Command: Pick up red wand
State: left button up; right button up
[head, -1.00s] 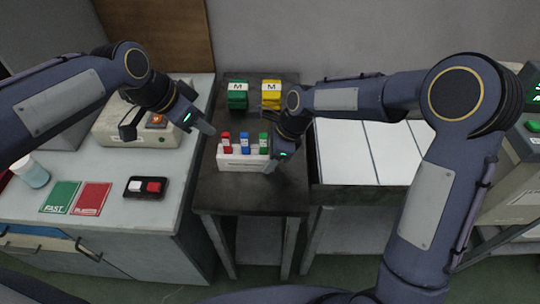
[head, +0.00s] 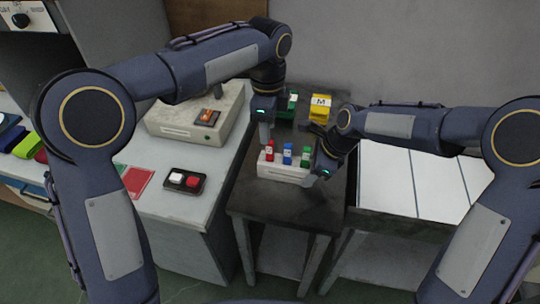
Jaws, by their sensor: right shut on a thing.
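The red wand (head: 269,152) stands in the left slot of a white rack (head: 284,171) on the dark table. A blue wand (head: 287,153) and a green wand (head: 305,156) stand in the same rack to its right. My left gripper (head: 265,138) points down just above and behind the red wand; whether its jaws are apart does not show. My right gripper (head: 319,174) is shut on the right end of the white rack, which still rests on the table.
Green (head: 291,102) and yellow (head: 320,108) blocks stand at the back of the dark table (head: 262,199). On the left bench are a boxy machine with an orange switch (head: 208,117) and a red-and-white button box (head: 184,181). White panels (head: 396,184) lie at right.

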aim_at(270, 148)
pick_arm(q)
jog(key=f, duration=0.8)
jog(key=shift+d, duration=0.2)
jog(key=shift+w, duration=0.1)
grip_shut()
